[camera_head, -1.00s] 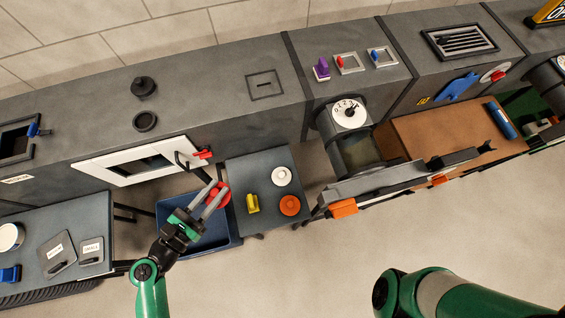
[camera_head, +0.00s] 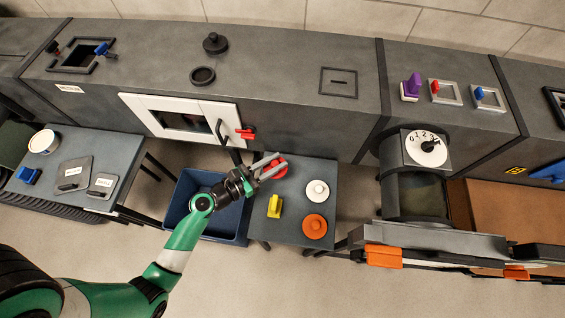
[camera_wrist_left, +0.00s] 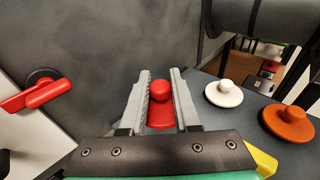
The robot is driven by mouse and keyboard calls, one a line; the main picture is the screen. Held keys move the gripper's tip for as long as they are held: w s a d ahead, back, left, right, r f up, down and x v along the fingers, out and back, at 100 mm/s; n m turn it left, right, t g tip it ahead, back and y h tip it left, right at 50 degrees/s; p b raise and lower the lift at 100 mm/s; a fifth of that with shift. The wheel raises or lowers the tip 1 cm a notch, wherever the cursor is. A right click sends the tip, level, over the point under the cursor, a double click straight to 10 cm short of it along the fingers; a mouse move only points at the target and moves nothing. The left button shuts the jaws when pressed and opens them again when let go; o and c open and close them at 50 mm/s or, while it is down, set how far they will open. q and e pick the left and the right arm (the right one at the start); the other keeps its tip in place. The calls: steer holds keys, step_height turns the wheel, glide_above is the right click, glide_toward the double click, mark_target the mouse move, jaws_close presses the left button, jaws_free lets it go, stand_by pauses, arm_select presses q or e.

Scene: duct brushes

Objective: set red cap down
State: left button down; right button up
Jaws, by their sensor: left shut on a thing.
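The red cap (camera_head: 281,169) is round with a knob on top. My left gripper (camera_head: 270,166) is shut on it. In the left wrist view the cap (camera_wrist_left: 160,116) sits between the two grey fingers, its knob upward. In the head view it appears over the back left part of the small grey table (camera_head: 292,235). I cannot tell whether it touches the tabletop. A white cap (camera_head: 317,191) and an orange cap (camera_head: 315,226) stand on the right side of this table. My right gripper is not in view.
A yellow piece (camera_head: 274,206) stands near the table's front left. A blue bin (camera_head: 180,205) is left of the table. A dial machine (camera_head: 425,149) stands at the right.

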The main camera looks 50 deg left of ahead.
mark_target(280, 162)
arm_select(q)
steer(key=w+f, duration=0.1)
steer(key=w+f+b, duration=0.1)
steer(key=shift+a+f, duration=0.1)
steer(key=shift+f, duration=0.25)
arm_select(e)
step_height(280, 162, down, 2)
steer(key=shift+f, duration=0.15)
arm_select(q)
steer(key=f+b, duration=0.3)
steer(key=f, duration=0.1)
steer(key=shift+w, duration=0.35)
steer(key=shift+s+r, duration=0.1)
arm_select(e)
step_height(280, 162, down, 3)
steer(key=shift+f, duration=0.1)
arm_select(q)
steer(key=c, duration=0.6)
jaws_free()
steer(key=shift+c, duration=0.2)
